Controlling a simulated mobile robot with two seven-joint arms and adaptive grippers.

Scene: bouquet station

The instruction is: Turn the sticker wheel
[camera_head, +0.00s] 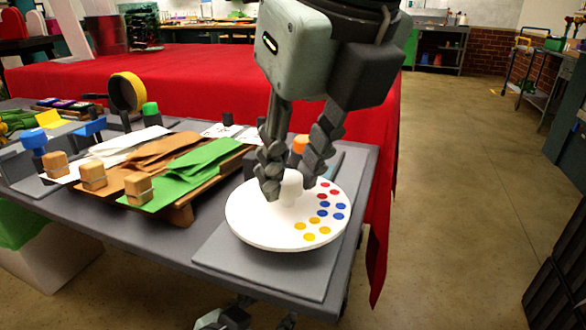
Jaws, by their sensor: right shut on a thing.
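The sticker wheel (250,225) is a white round disc with red, blue and yellow dots along its right and front part. It lies on a grey board at the table's right end. A white knob (291,186) stands up at its middle. My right gripper (290,175) points down over the disc, its dark fingers shut on the knob from both sides. The fingers hide part of the knob and the disc's back. Part of my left gripper (255,314) shows low at the bottom edge, below the table's front edge; its finger opening is unclear.
Left of the wheel, a wooden rack (180,213) holds white, brown and green paper sheets with wooden blocks in front. An orange-topped item (300,144) stands close behind the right gripper. A tape roll (126,92) stands farther back.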

